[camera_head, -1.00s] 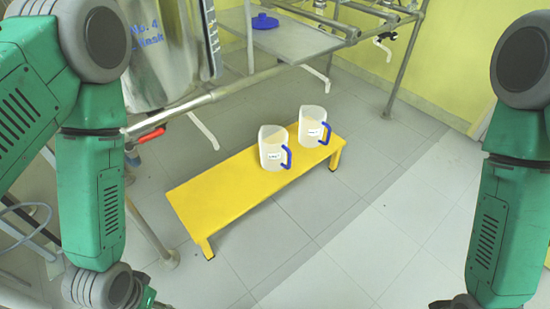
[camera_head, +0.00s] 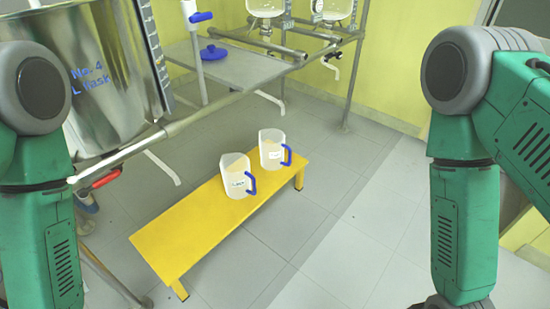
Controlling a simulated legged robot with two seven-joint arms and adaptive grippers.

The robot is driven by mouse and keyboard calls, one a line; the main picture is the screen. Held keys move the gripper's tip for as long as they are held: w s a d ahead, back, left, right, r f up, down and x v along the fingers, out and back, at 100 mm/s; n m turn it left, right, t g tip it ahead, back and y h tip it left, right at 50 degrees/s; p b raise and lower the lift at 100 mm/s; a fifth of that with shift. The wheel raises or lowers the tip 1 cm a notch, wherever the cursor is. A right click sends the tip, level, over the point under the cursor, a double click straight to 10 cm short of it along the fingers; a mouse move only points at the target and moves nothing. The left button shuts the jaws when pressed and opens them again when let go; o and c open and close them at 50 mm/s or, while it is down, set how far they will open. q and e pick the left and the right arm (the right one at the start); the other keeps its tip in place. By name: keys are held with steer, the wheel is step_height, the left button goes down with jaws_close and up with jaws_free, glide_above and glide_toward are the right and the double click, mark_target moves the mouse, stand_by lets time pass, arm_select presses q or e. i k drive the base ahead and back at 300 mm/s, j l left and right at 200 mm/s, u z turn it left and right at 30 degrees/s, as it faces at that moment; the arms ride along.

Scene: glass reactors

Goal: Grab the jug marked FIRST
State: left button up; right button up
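Two white translucent jugs with blue handles stand upright on a yellow bench. The nearer jug (camera_head: 236,176) has a small label with dark lettering. The farther jug (camera_head: 271,150) also has a small label. The lettering on both is too small to read, so I cannot tell which is marked FIRST. Both handles face right. The yellow bench (camera_head: 190,225) is below and between my arms. My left arm is at the left edge and my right arm at the right. Both grippers are outside the picture, and neither arm touches a jug.
A steel tank (camera_head: 95,75) with blue lettering stands at upper left, with a pipe and red valve handle (camera_head: 106,178) in front. The floor (camera_head: 330,200) right of the bench is clear.

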mark_target(272, 141)
steer(key=i+l+u, duration=0.1)
steer(key=i+l, duration=0.2)
steer(key=i+l+u, duration=0.15)
steer(key=l, duration=0.25)
steer(key=i+l+u, duration=0.1)
steer(key=i+l, duration=0.25)
steer(key=i+l+u, duration=0.15)
steer(key=l, duration=0.35)
steer(key=i+l+u, duration=0.1)
steer(key=i+l, duration=0.2)
steer(key=l, duration=0.15)
steer(key=i+l+u, duration=0.1)
steer(key=l, duration=0.35)
steer(key=i+l+u, duration=0.15)
steer(key=i+l, duration=0.15)
steer(key=l, duration=0.2)
steer(key=i+l+u, duration=0.1)
steer(key=l, duration=0.4)
